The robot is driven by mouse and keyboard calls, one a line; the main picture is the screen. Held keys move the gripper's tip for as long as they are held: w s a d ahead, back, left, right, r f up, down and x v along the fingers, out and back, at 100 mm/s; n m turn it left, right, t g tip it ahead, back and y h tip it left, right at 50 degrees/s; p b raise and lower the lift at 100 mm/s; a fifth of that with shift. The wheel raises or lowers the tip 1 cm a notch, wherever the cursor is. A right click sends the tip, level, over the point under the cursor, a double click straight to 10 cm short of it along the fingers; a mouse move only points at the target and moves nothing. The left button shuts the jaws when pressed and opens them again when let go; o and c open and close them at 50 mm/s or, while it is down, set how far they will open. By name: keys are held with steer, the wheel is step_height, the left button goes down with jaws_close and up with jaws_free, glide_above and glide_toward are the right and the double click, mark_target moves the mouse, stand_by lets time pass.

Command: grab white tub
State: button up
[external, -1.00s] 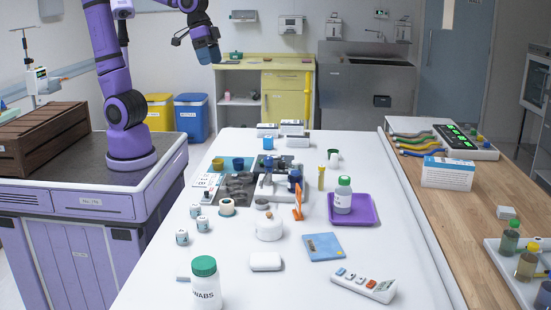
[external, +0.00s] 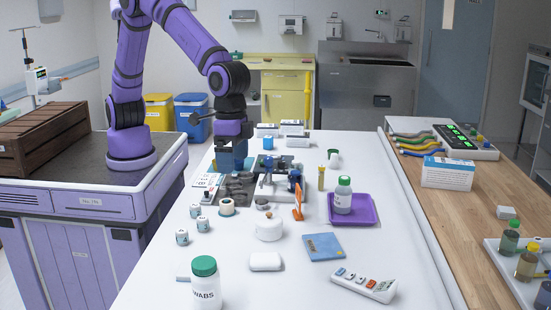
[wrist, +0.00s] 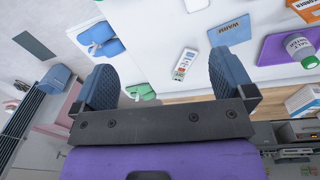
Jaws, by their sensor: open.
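A low, round white tub (external: 269,229) stands on the white table, a little left of its middle, in the external view. I cannot make it out for sure in the wrist view. My gripper (external: 232,160) hangs pointing down over the table's far left part, behind and left of the tub and apart from it. In the wrist view my gripper (wrist: 165,82) shows two blue fingers wide apart with nothing held between them.
A taller white SWABS jar (external: 207,288) with a green lid stands at the near left. A purple tray (external: 363,217) holds a green-capped bottle (external: 343,195).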

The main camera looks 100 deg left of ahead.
steer(key=y, duration=0.1)
glide_above(203, 262)
steer(key=shift+m, duration=0.4)
steer(key=f, duration=1.2)
steer(key=shift+w+d+f, duration=0.25)
steer(key=shift+w+d, duration=0.05)
steer(key=shift+s+f, duration=0.1)
steer(key=shift+f, duration=0.45)
step_height(203, 262, down, 5)
steer(key=shift+r, duration=0.1)
steer(key=f, duration=0.5)
steer(key=shift+s+a, duration=0.15)
steer(key=shift+a, duration=0.05)
steer(key=c, duration=1.4)
steer(key=shift+c, duration=0.2)
steer(key=shift+r, duration=0.1)
